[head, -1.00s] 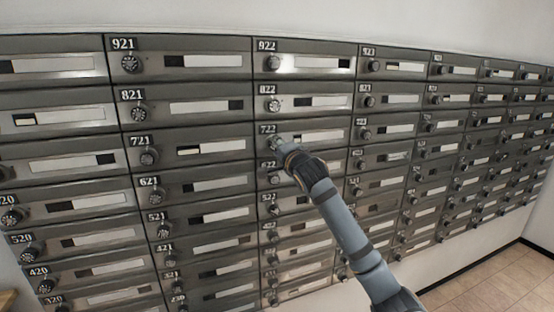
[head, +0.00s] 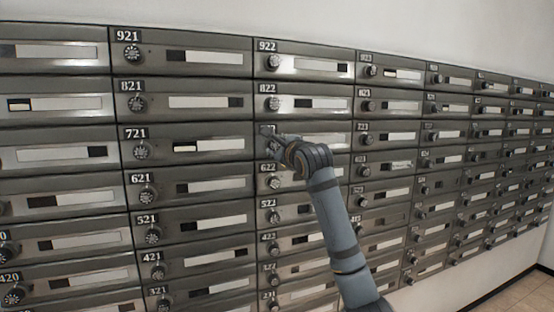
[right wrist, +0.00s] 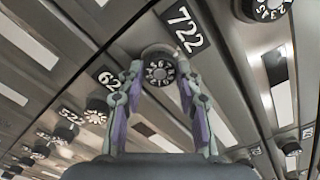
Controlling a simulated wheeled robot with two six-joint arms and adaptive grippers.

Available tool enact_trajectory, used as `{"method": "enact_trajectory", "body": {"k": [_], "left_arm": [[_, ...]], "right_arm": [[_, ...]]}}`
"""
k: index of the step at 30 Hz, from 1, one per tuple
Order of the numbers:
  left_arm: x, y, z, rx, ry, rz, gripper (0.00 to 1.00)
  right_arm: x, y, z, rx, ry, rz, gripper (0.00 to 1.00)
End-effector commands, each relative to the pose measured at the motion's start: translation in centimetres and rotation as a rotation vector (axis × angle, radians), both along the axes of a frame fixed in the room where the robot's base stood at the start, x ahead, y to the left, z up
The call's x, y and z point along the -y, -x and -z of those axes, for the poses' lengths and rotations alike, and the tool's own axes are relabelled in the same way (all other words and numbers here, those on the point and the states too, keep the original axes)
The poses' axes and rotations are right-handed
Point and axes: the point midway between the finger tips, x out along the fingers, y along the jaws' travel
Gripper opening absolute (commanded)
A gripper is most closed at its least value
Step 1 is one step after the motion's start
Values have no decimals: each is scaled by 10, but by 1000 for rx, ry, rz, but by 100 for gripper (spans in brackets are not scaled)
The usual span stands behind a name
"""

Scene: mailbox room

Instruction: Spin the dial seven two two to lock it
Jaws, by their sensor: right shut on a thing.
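The mailbox labelled 722 (head: 318,140) is in the middle of the head view, in the column under 922 and 822. Its round numbered dial (right wrist: 158,68) shows clearly in the right wrist view, beside the 722 plate (right wrist: 182,29). My right gripper (right wrist: 159,73) is shut on this dial, one finger on each side of it. In the head view my right gripper (head: 271,140) covers most of the dial and part of its label. My left gripper is in neither view.
Similar mailboxes with dials surround it closely: the 822 dial (head: 273,104) above, the 622 dial (head: 273,182) below and the 721 dial (head: 142,151) to the left. Tiled floor (head: 515,294) shows at the lower right.

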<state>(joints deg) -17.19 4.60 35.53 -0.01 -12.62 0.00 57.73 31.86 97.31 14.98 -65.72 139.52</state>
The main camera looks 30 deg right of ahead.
Motion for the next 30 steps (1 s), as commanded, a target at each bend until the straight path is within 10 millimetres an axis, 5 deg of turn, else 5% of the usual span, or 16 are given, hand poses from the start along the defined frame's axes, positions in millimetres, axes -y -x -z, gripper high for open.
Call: {"method": "enact_trajectory", "body": {"k": [14,21,30], "left_arm": [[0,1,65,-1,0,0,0],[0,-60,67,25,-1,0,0],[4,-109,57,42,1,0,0]], "right_arm": [[-1,0,8,106,-438,-2,3],[-1,0,7,138,-580,-1,3],[-1,0,6,161,-682,0,3]]}}
